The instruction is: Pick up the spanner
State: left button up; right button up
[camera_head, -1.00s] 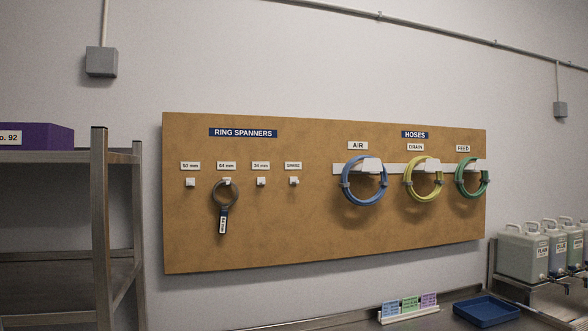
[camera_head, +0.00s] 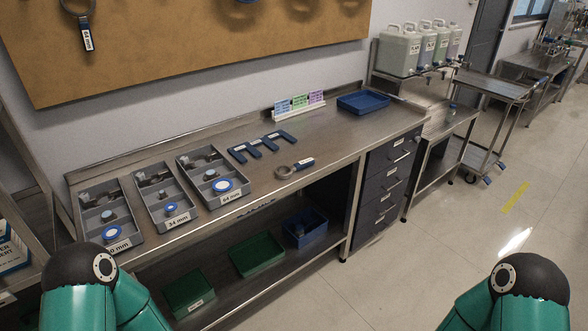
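A ring spanner (camera_head: 295,168) with a dark handle and a white label lies flat on the steel bench. Its ring end points left and its handle points to the upper right. A second ring spanner (camera_head: 84,30) hangs on the brown board at the top left, its upper part near the frame's top edge. Neither gripper is in view. Only green and black parts of my two arms show at the bottom left and bottom right, well short of the bench spanner.
Several grey divided trays (camera_head: 166,221) with fittings stand at the bench's left. A blue notched rack (camera_head: 263,147) lies just behind the bench spanner. Coloured cards (camera_head: 300,101) and a blue tray (camera_head: 362,102) sit further back. Bench top right of the spanner is clear.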

aim_at(300, 164)
jog(key=z, duration=0.3)
jog(key=i, duration=0.75)
jog(key=z, duration=0.55)
jog(key=i, duration=0.85)
jog(key=u, duration=0.5)
